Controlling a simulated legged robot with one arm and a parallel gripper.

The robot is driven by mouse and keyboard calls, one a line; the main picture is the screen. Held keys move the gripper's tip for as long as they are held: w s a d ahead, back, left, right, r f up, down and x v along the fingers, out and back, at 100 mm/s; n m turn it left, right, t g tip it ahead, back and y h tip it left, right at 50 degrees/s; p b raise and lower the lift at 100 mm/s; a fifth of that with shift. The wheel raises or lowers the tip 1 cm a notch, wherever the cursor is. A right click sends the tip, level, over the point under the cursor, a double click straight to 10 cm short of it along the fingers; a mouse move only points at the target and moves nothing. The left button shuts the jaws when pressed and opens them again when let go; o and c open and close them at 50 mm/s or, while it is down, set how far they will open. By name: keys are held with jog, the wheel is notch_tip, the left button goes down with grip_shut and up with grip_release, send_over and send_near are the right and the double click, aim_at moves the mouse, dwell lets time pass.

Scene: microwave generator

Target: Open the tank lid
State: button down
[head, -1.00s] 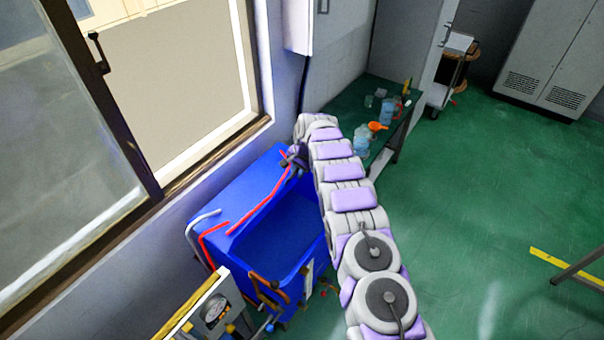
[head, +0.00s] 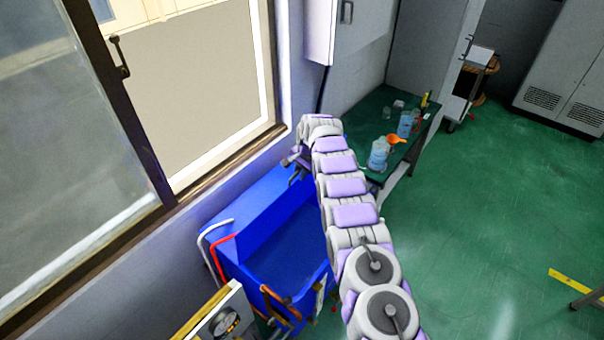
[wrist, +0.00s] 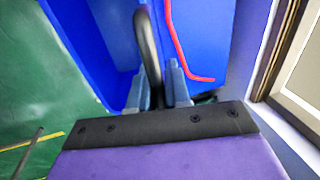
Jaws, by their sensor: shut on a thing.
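The blue tank (head: 262,225) stands below the window, with a deep blue recess facing up. I cannot make out a separate lid edge. My gripper (head: 297,160) is at the tank's far end, at about the height of its top, partly hidden by my arm. In the wrist view, my gripper (wrist: 157,78) has its two grey-blue fingers close around a dark curved bar (wrist: 146,40), which looks like a handle. Blue surfaces (wrist: 205,35) lie behind it. A red tube (wrist: 181,45) runs down the blue surface to the right of the fingers.
White (head: 215,226) and red (head: 217,262) tubes bend at the tank's near left corner. A gauge panel (head: 222,322) is in front. A green table (head: 365,125) with bottles is beyond my arm. The window wall bounds the left; green floor (head: 480,220) is free at right.

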jog(key=shift+s+a+f, duration=0.1)
jog(key=c, duration=1.2)
grip_release()
jog(key=shift+a, duration=0.2)
jog(key=shift+o, duration=0.2)
jog(key=shift+d, duration=0.1)
jog(key=shift+d+r, duration=0.1)
jog(key=shift+r, duration=0.2)
jog(key=b+v, duration=0.1)
jog(key=v, duration=1.5)
jog(key=shift+r+b, duration=0.3)
jog(key=shift+r, duration=0.05)
